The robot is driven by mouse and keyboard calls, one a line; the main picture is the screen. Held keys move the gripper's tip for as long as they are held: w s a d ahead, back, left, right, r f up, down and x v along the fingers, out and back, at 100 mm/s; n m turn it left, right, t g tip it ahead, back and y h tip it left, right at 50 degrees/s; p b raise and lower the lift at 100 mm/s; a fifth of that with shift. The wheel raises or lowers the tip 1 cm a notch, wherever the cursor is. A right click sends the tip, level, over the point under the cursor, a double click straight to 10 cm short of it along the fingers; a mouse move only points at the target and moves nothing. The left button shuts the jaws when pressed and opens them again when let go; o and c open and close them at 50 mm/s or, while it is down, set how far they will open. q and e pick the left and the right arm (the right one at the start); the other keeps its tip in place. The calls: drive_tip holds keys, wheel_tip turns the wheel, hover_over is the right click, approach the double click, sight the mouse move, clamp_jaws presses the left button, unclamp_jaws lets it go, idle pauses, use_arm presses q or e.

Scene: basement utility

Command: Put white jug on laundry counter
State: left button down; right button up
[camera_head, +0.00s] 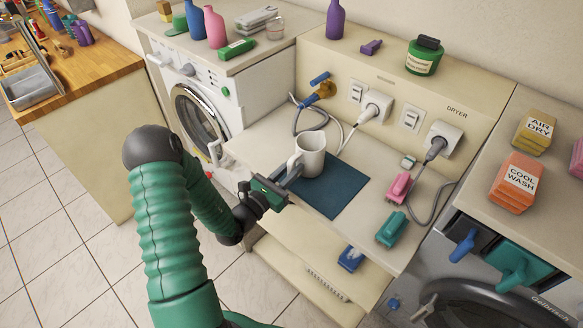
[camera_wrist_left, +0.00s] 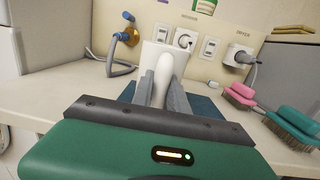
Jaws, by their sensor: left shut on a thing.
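The white jug (camera_head: 312,152) stands upright over the dark blue mat (camera_head: 333,193) on the laundry counter (camera_head: 263,133), between the washer and the dryer. I cannot tell for sure whether its base touches the mat. My left gripper (camera_head: 287,178) is shut on the jug's handle, from the front left. In the left wrist view the jug (camera_wrist_left: 154,60) is straight ahead, its handle between the two grey fingers (camera_wrist_left: 162,93). The jug's lower part is partly hidden by the fingers there. My right gripper is not in view.
A pink brush (camera_head: 398,187) and a green brush (camera_head: 391,229) lie on the counter to the right. A brass tap (camera_head: 322,92) with a grey hose, plugs and cables are behind the jug. A lower shelf (camera_head: 300,247) is below. The counter's left part is clear.

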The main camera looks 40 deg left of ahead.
use_arm(q)
drive_tip(key=c, duration=1.7)
unclamp_jaws()
drive_tip(key=o, duration=0.5)
drive_tip(key=shift+a+f, duration=0.15)
drive_tip(key=shift+a, duration=0.25)
drive_tip(key=shift+d, duration=0.1)
